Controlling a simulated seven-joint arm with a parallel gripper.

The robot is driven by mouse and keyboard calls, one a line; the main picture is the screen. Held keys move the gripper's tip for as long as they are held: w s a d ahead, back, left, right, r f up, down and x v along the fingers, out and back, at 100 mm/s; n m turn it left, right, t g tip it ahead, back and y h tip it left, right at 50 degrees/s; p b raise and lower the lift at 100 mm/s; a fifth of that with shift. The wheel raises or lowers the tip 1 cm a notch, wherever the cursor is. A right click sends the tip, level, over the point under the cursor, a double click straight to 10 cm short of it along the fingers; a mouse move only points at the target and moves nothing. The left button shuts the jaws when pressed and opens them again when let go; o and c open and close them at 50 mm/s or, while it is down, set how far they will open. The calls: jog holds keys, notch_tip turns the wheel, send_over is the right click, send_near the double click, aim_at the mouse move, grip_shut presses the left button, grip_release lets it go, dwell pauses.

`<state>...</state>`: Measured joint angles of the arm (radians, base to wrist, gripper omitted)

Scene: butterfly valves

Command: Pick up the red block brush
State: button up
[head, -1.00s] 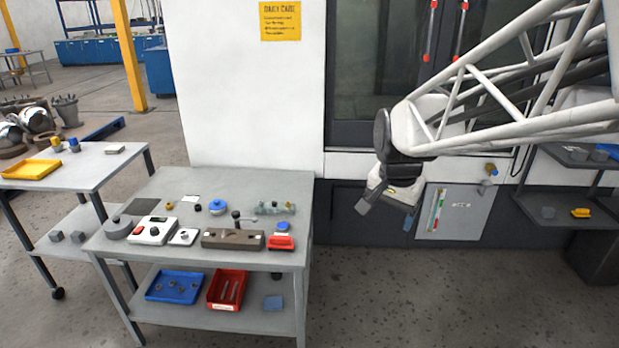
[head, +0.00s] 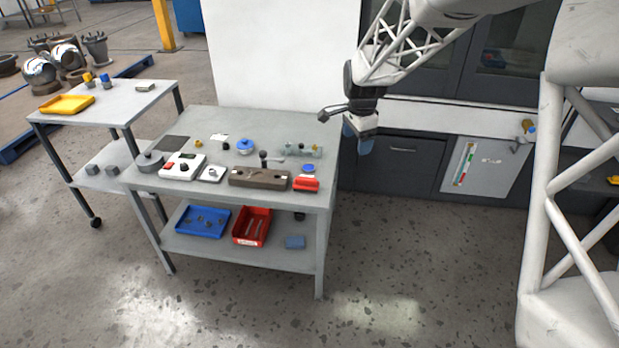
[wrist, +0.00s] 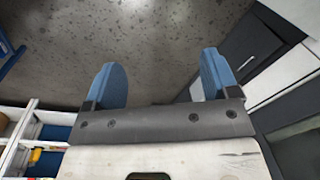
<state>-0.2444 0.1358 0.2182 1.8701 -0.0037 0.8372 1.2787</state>
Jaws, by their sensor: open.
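The red block brush (head: 306,183) lies at the front right corner of the grey workbench (head: 318,125), to the right of a brown fixture block. It looks like a low red block, and its bristles cannot be made out at this size. My gripper (head: 362,138) hangs in the air to the right of the bench's back right corner, apart from the brush. In the wrist view my gripper (wrist: 165,85) shows two blue fingers set wide apart with only floor between them. It is open and empty. The brush does not show in the wrist view.
The brown fixture block (head: 259,178), a white box with dials (head: 184,166) and several small parts crowd the bench top. A blue disc (head: 308,168) lies just behind the brush. A blue tray (head: 203,221) and a red bin (head: 251,226) sit on the lower shelf. A cabinet (head: 400,165) stands behind right.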

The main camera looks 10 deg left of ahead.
jog(key=w+a+f+m, duration=0.3)
jog(key=w+a+f, duration=0.5)
jog(key=w+f, duration=0.15)
jog(key=m+g, duration=0.1)
jog(key=m, duration=0.2)
send_over(306, 178)
jog(key=f, duration=1.3)
jog(key=shift+d, duration=0.2)
jog(key=shift+f, duration=0.1)
jog(key=shift+f, duration=1.3)
jog(key=shift+s+a+f, duration=0.1)
jog(key=shift+f, duration=1.2)
jog(key=shift+a+f, duration=0.1)
jog(key=shift+f, duration=1.2)
jog(key=c, duration=1)
